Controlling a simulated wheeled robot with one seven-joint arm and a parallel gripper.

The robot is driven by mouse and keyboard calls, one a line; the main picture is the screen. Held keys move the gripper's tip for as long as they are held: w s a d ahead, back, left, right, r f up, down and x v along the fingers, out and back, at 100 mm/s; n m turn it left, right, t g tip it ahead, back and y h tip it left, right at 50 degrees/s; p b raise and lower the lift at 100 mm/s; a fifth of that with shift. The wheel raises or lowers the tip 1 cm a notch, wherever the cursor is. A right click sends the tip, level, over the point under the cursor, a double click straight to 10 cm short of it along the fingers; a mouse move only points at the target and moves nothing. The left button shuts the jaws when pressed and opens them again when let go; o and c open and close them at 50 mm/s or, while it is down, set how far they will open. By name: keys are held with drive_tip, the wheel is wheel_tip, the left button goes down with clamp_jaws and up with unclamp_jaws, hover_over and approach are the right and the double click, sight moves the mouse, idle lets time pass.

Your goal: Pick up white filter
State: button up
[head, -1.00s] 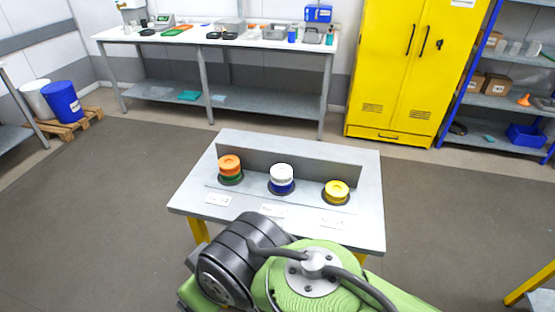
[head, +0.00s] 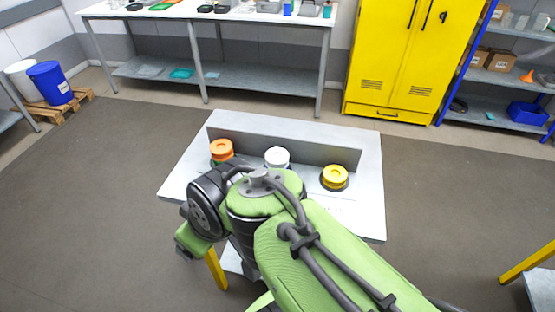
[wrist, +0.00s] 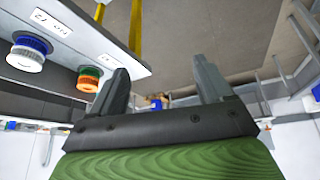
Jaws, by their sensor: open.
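The white filter (head: 277,156) stands upright in the middle of the row on the small grey table (head: 232,122). My arm hides its lower part in the head view. It also shows at the upper left of the tilted, upside-down wrist view (wrist: 25,60), with a blue part at its base. My gripper (wrist: 160,68) is open and empty, with both fingers apart. The white filter lies left of the fingers there, not between them. The head view does not show the fingers.
An orange filter (head: 221,150) stands left of the white one, and it appears near one finger in the wrist view (wrist: 88,80). A yellow filter (head: 334,177) stands at the right. An upright grey panel (head: 330,150) runs behind the row.

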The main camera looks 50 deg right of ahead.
drive_tip(key=w+d+f, duration=0.2)
drive_tip(key=m+t+h+b, duration=0.2)
drive_tip(key=m+t+h, duration=0.3)
drive_tip(key=t, duration=0.2)
approach(277, 155)
drive_tip(key=x, duration=0.7)
drive_tip(key=shift+w+d+f, duration=0.1)
drive_tip(key=shift+w+f, duration=0.15)
drive_tip(key=shift+w, duration=0.05)
drive_tip(key=shift+s, duration=0.1)
drive_tip(key=shift+c, duration=0.6)
drive_tip(key=c, duration=0.6)
drive_tip(key=shift+o, duration=0.2)
drive_tip(key=shift+r, duration=0.15)
